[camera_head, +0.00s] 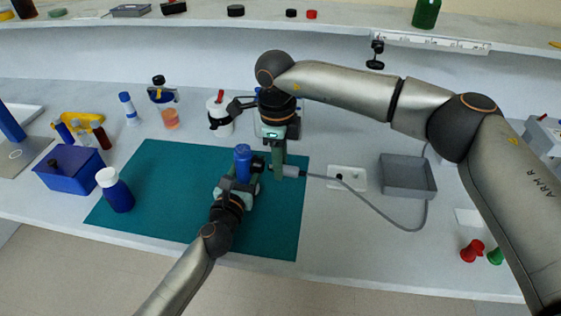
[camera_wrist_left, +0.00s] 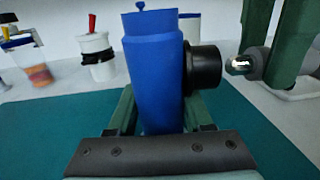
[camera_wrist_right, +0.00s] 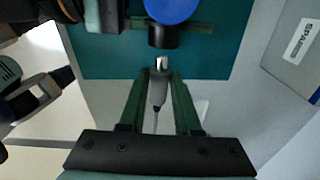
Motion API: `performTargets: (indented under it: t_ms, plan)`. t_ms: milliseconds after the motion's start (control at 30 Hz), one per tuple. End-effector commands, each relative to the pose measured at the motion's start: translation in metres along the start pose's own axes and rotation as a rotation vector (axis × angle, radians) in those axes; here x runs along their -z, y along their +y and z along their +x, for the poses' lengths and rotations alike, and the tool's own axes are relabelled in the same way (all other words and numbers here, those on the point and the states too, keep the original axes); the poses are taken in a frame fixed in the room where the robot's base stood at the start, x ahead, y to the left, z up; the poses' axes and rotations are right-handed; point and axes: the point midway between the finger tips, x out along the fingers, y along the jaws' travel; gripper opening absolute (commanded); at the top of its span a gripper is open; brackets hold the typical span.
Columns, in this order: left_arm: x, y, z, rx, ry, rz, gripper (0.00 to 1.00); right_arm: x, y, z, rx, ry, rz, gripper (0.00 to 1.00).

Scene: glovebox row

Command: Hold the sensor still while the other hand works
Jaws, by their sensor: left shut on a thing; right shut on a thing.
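The sensor is a blue upright cylinder (camera_head: 243,160) with a black side port (camera_wrist_left: 204,66). My left gripper (camera_head: 238,183) is shut on it above the teal mat (camera_head: 165,190); the sensor also shows in the left wrist view (camera_wrist_left: 155,80). My right gripper (camera_head: 280,168) is shut on a grey cable plug (camera_head: 290,171) just right of the sensor. In the right wrist view the plug (camera_wrist_right: 157,92) points its metal tip at the port (camera_wrist_right: 163,38). A small gap separates tip and port, and they look roughly in line.
The plug's grey cable (camera_head: 380,214) loops right past a grey tray (camera_head: 407,192). A white plate (camera_head: 347,178) lies behind it. A blue box (camera_head: 68,170) and white-capped blue bottle (camera_head: 117,194) stand left. A white jar (camera_head: 220,120) stands behind the mat.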

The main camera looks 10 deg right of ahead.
Motion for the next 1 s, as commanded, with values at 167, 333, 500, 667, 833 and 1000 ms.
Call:
performTargets:
  t_ms: [167, 333, 500, 667, 833, 1000]
  plan:
    - [0.0009, 0.0002, -0.0002, 0.0, 0.002, 0.0, 0.0, 0.0002, -0.0002, 0.0, 0.0, 0.0, 0.0, 0.0]
    - [0.0009, 0.0002, -0.0002, 0.0, 0.002, 0.0, 0.0, 0.0003, -0.0002, 0.0, 0.0, 0.0, 0.001, 0.0]
    - [0.0009, 0.0002, -0.0002, 0.0, 0.002, 0.0, 0.0, 0.0002, -0.0003, -0.0001, 0.0, 0.0, 0.001, 0.0]
    - [0.0009, 0.0002, -0.0002, 0.0, 0.002, 0.0, 0.0, 0.0003, -0.0001, 0.0, 0.0, 0.0, 0.001, 0.0]
    - [0.0009, 0.0002, -0.0002, -0.001, 0.002, 0.0, 0.0, -0.0008, -0.0001, -0.0001, 0.0, 0.0, 0.0, 0.0]
    - [0.0009, 0.0002, -0.0002, 0.0, 0.002, 0.0, 0.0, -0.0053, 0.0002, -0.0002, 0.0, 0.0, -0.001, 0.0]
